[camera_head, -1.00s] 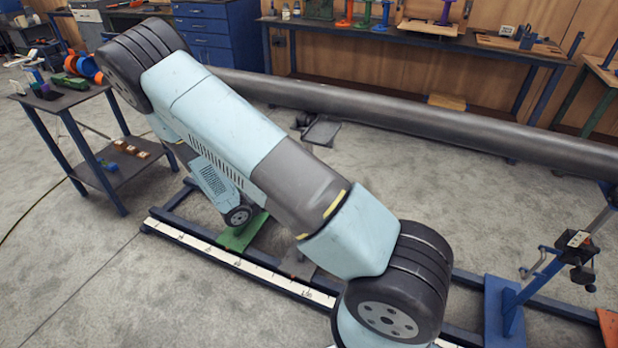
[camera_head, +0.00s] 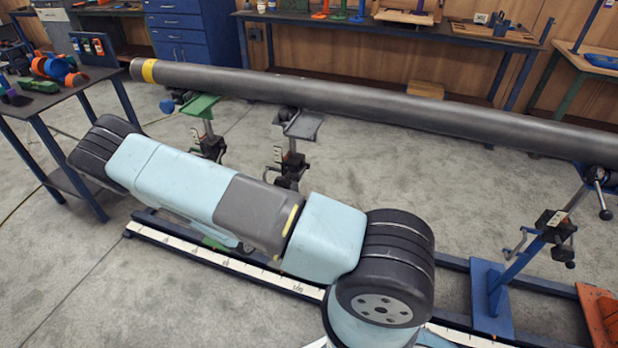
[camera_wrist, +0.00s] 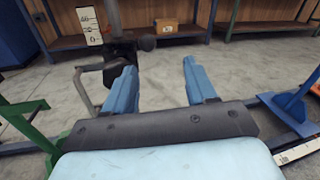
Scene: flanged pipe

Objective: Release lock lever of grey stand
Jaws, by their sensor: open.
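The grey stand (camera_head: 290,158) stands behind my arm in the head view, with a flat grey top (camera_head: 303,125) under the pipe (camera_head: 360,100) and dark clamp parts on its post. Its foot is hidden by my arm. In the wrist view a stand post carries a white scale card (camera_wrist: 90,26), a dark clamp block with a round knob (camera_wrist: 147,43), and a bent grey handle (camera_wrist: 84,76). My gripper (camera_wrist: 160,88) is open and empty; its left blue finger is close to these parts, contact unclear. The gripper is hidden in the head view.
A green stand (camera_head: 203,108) is left of the grey one, and a blue stand (camera_head: 497,285) is at the right. The rail with white scale (camera_head: 250,272) runs along the floor. A side table (camera_head: 60,95) with loose parts stands left. Floor beyond the fingers looks clear.

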